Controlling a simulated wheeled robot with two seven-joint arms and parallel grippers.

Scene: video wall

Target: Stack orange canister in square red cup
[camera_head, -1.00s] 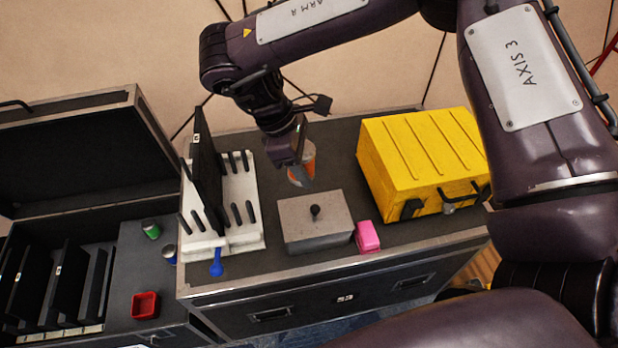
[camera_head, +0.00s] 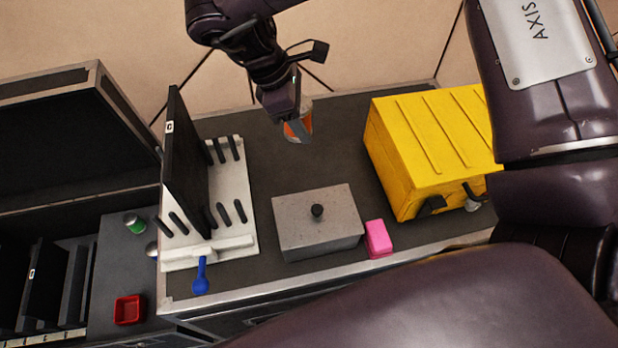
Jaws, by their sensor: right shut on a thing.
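The orange canister (camera_head: 304,127) has a pale top and is over the back of the dark case top, partly hidden by the gripper. My right gripper (camera_head: 295,128) reaches down from above and is shut on the canister. Whether the canister's base is clear of the case top is hard to tell. The square red cup (camera_head: 130,310) stands upright with its open top up, on the lower dark surface at the lower left. It looks empty and is well apart from the gripper. My left gripper is not in view.
A white rack (camera_head: 240,180) with black pegs and an upright black panel (camera_head: 185,165) stands between canister and cup. A grey lidded box (camera_head: 320,240), pink block (camera_head: 379,238) and yellow case (camera_head: 420,150) stand nearby.

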